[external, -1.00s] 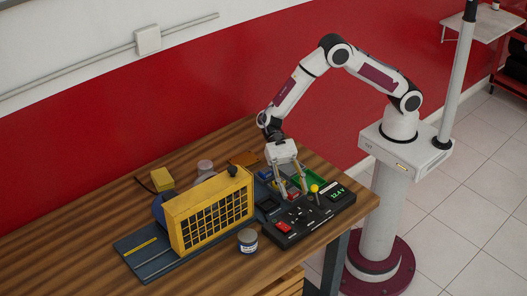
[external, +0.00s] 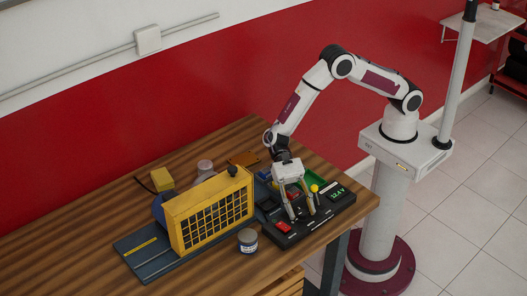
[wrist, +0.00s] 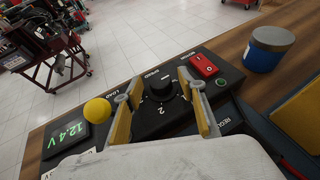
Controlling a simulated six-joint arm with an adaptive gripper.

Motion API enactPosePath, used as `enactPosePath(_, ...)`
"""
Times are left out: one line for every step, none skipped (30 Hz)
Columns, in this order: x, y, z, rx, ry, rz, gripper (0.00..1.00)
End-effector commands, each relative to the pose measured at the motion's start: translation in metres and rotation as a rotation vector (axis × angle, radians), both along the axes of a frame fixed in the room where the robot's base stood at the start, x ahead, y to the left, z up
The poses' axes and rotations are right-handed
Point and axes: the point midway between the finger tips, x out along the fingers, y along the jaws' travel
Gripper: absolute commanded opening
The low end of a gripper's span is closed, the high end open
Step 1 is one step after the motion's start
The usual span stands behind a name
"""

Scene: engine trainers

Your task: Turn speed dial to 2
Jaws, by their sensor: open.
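The black speed dial (wrist: 161,88) sits on the black control panel (external: 323,215), under a "SPEED" label in the wrist view. A "2" is printed on the panel on the near side of the dial; I cannot tell where the dial points. My gripper (wrist: 154,90) is open, its yellow-padded fingers on either side of the dial with a visible gap. I cannot tell whether either finger touches it. In the external view my gripper (external: 302,214) points down low over the panel, and its fingers hide the dial.
A yellow ball knob (wrist: 97,110) and a 12.4 V display (wrist: 66,138) lie left of the dial. A red rocker switch (wrist: 203,65) and a green button (wrist: 221,82) lie right. A blue-labelled jar (wrist: 269,48) stands beyond the panel. A yellow grille unit (external: 207,212) stands left.

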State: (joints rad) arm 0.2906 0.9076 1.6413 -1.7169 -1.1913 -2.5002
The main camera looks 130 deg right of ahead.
Motion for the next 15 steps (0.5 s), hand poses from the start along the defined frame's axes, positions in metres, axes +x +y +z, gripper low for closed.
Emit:
enactPosePath(0.0001, 0.0, 0.0, 0.0, 0.0, 0.0, 0.4)
enactPosePath(0.0, 0.0001, 0.0, 0.0, 0.0, 0.0, 0.4)
enactPosePath(0.0, 0.0001, 0.0, 0.0, 0.0, 0.0, 0.4)
enactPosePath(0.0, 0.0, 0.0, 0.0, 0.0, 0.0, 0.4)
enactPosePath(0.0, 0.0, 0.0, 0.0, 0.0, 0.0, 0.4)
enactPosePath(0.0, 0.0, 0.0, 0.0, 0.0, 0.0, 0.35)
enactPosePath(-0.0001, 0.0001, 0.0001, 0.0, 0.0, 0.0, 0.27)
enactPosePath(-0.0001, 0.0001, 0.0001, 0.0, 0.0, 0.0, 0.2)
enactPosePath(-0.0001, 0.0, 0.0001, 0.0, 0.0, 0.0, 0.12)
enactPosePath(-0.0001, 0.0, 0.0001, 0.0, 0.0, 0.0, 0.12)
enactPosePath(-0.0001, 0.0, 0.0001, 0.0, -0.001, 0.0, 0.12)
enactPosePath(-0.0001, 0.0, 0.0001, 0.0, -0.001, 0.0, 0.12)
enactPosePath(-0.0002, 0.0, 0.0001, 0.0, 0.0, 0.0, 0.12)
enactPosePath(-0.0002, 0.0, 0.0001, 0.0, 0.0, -0.001, 0.12)
enactPosePath(-0.0002, 0.0002, 0.0002, 0.0, 0.0, -0.003, 0.12)
